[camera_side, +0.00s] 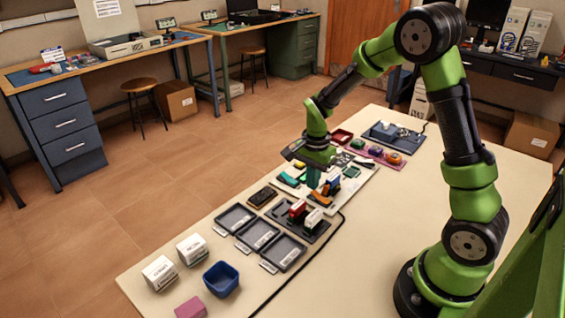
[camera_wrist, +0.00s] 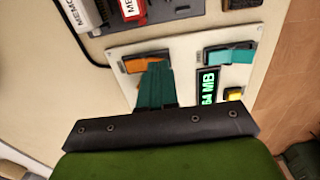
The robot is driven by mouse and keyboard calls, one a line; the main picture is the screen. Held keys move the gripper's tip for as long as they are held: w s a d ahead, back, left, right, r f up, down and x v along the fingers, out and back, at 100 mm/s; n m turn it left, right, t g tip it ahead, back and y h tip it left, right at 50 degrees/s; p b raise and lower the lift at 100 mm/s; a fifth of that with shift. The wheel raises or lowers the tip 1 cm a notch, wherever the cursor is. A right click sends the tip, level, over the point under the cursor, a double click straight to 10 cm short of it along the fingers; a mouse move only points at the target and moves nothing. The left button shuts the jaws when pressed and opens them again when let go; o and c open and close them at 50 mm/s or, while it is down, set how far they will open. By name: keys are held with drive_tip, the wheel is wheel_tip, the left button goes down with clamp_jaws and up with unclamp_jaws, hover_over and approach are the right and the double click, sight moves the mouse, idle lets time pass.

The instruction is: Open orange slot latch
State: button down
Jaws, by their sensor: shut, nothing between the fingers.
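The orange slot latch (camera_wrist: 140,65) lies in a dark slot on a white panel (camera_wrist: 120,50) in the wrist view. The side view also shows the orange latch (camera_side: 319,198) close below my gripper (camera_side: 313,185). My gripper (camera_wrist: 154,66) shows in the wrist view as dark teal fingers, shut together and empty. The fingertips overlap the near edge of the orange latch; I cannot tell whether they touch it. A teal latch (camera_wrist: 230,54) sits in a second slot to the right in the wrist view.
Memory modules (camera_side: 298,208) stand on a dark board close to the panel. Several grey trays (camera_side: 284,252) and a blue bin (camera_side: 221,279) are farther along the table.

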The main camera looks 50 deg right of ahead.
drive_tip(key=shift+f, duration=1.1)
idle(0.5)
drive_tip(key=shift+r, duration=3.55)
drive_tip(key=s+a+r+n+t+y, duration=0.1)
drive_tip(key=s+a+r+n+t, duration=0.15)
drive_tip(key=r, duration=0.45)
drive_tip(key=s+a+r+n+t, duration=0.1)
drive_tip(key=s+a+r+t, duration=0.2)
drive_tip(key=r, duration=0.4)
drive_tip(key=s+a+n+t+y, duration=0.1)
drive_tip(key=s+a+n, duration=0.5)
drive_tip(key=s+n, duration=0.2)
drive_tip(key=shift+a+r+n+t, duration=0.15)
drive_tip(key=shift+r+n+t, duration=0.2)
drive_tip(key=shift+n, duration=0.9)
